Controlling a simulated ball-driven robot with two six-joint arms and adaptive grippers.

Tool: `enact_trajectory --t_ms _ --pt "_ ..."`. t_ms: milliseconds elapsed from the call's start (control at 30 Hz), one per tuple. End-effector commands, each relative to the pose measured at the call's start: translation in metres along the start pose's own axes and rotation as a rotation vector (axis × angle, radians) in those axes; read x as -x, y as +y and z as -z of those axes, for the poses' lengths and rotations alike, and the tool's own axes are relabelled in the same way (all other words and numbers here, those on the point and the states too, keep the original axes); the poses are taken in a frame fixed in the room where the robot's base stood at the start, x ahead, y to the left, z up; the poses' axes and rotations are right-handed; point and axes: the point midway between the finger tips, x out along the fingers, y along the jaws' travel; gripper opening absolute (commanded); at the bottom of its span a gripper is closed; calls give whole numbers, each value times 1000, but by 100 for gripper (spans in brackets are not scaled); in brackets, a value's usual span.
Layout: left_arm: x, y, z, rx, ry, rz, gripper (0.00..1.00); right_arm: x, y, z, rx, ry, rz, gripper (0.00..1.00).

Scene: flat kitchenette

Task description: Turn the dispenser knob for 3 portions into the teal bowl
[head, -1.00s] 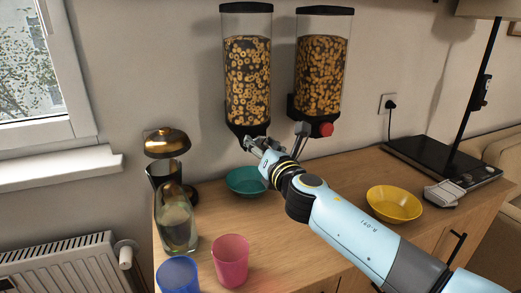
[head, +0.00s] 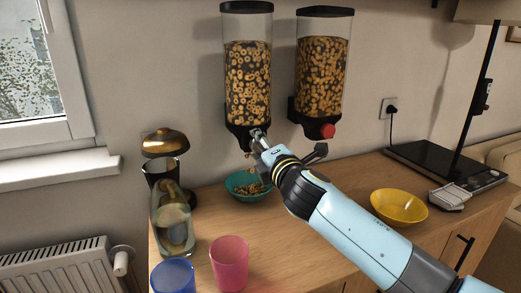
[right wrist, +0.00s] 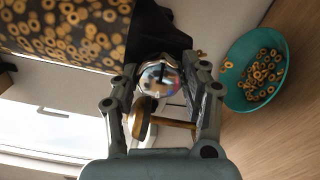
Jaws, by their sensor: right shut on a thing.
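The left cereal dispenser (head: 248,85) hangs on the wall, partly full of rings, and its body also shows in the right wrist view (right wrist: 70,30). The teal bowl (head: 243,183) stands on the counter below its spout and holds a small heap of rings; the bowl also shows in the right wrist view (right wrist: 235,88). A few rings are in the air between spout and bowl. My right gripper (head: 258,141) is shut on the dispenser's shiny round knob (right wrist: 158,76), at the front of the spout. My left gripper is out of view.
The right dispenser (head: 321,75) has a red knob (head: 328,131). A yellow bowl (head: 398,207) stands to the right. A glass bottle (head: 173,225), a brass lamp (head: 166,142), a pink cup (head: 229,262) and a blue cup (head: 173,275) stand at the left.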

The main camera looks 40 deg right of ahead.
Motion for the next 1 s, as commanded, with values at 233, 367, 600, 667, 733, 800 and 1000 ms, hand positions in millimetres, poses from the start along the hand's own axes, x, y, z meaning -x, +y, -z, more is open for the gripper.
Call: enact_trajectory --t_ms 233,367,600,667,733,800,1000 --pt "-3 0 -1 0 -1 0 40 0 0 0 -63 -1 0 13" --pt "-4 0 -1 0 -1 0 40 0 0 0 -73 -1 0 13" --pt "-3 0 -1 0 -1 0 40 0 0 0 -74 -1 0 13" --pt "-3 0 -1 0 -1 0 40 0 0 0 -73 -1 0 13" --pt "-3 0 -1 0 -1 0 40 0 0 0 -73 -1 0 48" --pt "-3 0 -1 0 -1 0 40 0 0 0 -73 -1 0 57" --pt "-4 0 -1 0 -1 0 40 0 0 0 -73 0 0 69"
